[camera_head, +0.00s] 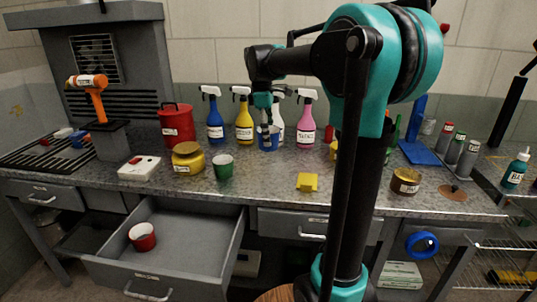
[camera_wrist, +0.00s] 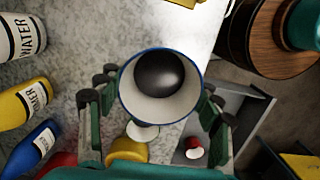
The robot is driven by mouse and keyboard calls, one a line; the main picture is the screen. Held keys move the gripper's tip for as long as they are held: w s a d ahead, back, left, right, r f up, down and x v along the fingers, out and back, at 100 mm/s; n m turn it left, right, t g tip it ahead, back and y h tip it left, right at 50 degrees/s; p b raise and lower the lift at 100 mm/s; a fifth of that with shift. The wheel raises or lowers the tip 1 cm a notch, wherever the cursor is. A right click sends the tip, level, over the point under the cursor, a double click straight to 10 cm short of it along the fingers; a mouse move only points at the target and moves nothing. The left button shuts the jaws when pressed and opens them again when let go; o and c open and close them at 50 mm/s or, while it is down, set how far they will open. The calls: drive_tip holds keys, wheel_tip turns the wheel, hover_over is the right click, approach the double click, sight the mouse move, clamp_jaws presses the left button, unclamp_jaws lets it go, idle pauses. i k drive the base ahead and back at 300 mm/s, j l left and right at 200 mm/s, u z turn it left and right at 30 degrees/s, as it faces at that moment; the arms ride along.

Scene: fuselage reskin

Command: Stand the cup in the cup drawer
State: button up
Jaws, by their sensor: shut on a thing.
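A blue cup (camera_head: 268,138) is held by my gripper (camera_head: 265,122) over the back of the workbench, in front of the spray bottles. In the wrist view the blue-rimmed cup (camera_wrist: 128,100) stands between the fingers, its white inside facing the camera. A dark round shape (camera_wrist: 160,72) shows inside it; I cannot tell what it is. Whether the cup touches the bench is unclear. An open grey drawer (camera_head: 190,243) at the lower left holds a red cup (camera_head: 142,237), upright near its left side. The red cup also shows in the wrist view (camera_wrist: 193,151). A green cup (camera_head: 222,168) stands on the bench.
Spray bottles (camera_head: 244,125) stand close behind my gripper. A yellow jar (camera_head: 188,160), a white box (camera_head: 139,168) and a red canister (camera_head: 177,128) stand left. A yellow block (camera_head: 307,182) lies near the front. The drawer's right part is bare.

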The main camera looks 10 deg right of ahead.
sight(206, 260)
drive_tip(key=k+j, duration=0.2)
drive_tip(key=j, duration=0.2)
drive_tip(key=k+j, duration=0.25)
drive_tip(key=j, duration=0.15)
drive_tip(key=k+j, duration=0.2)
drive_tip(key=j, duration=0.2)
